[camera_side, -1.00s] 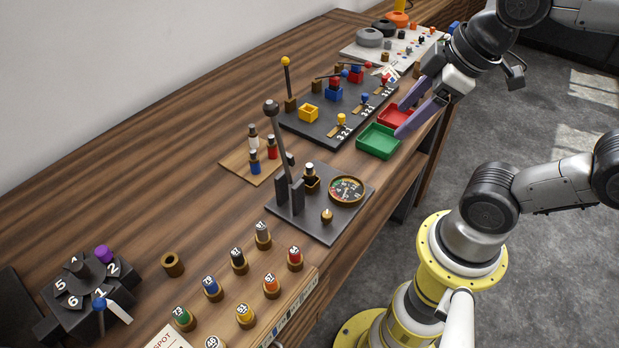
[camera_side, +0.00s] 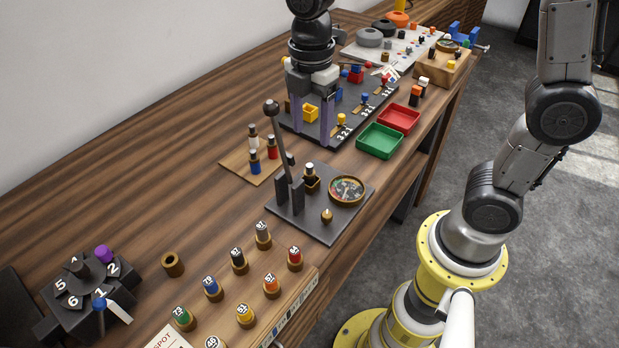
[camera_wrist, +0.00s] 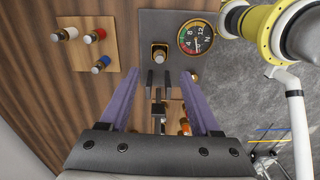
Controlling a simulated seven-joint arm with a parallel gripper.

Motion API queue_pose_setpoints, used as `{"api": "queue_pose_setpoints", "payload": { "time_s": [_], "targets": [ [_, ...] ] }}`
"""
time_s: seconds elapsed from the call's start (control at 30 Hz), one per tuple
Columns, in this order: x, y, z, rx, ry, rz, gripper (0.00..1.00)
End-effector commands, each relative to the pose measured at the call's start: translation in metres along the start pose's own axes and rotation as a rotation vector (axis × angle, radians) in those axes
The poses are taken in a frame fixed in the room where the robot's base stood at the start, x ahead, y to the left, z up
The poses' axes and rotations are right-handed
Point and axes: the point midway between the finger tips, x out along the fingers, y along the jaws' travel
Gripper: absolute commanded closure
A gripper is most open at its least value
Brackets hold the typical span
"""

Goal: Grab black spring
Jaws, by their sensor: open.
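A black-topped piece (camera_side: 239,262) marked 87 stands upright in a brass-coloured cup, among several similar coloured pieces, in the side view. It is the closest match to a black spring; I cannot make out any coils. My gripper (camera_side: 311,138) hangs pointing down, open and empty, well behind and to the right of that piece. In the wrist view, my gripper (camera_wrist: 160,76) has its two purple fingers spread wide, with the lever station between and beyond them. The black-topped piece cannot be made out in the wrist view.
The lever station (camera_side: 330,225) carries a tall lever (camera_side: 276,140) and a round gauge (camera_side: 347,190). A wooden plate (camera_side: 238,171) holds white, red and blue pieces. A green tray (camera_side: 380,142) and a red tray (camera_side: 399,119) lie right. A numbered turret (camera_side: 75,300) stands left.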

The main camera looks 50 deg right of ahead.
Motion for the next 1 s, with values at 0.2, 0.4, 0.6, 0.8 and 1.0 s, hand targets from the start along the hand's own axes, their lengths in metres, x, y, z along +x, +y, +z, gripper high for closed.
{"api": "queue_pose_setpoints", "payload": {
  "time_s": [0.2, 0.4, 0.6, 0.8, 1.0],
  "targets": [
    [0.037, -0.001, 0.0, 0.001, -0.001, -0.002, 0.36],
    [0.05, 0.0, 0.0, 0.001, 0.0, 0.0, 0.36],
    [0.075, -0.001, -0.004, 0.0, -0.001, -0.004, 0.36],
    [0.097, 0.0, -0.005, 0.002, 0.0, 0.0, 0.36],
    [0.1, 0.0, -0.005, 0.002, 0.0, 0.002, 0.36]
  ]
}}
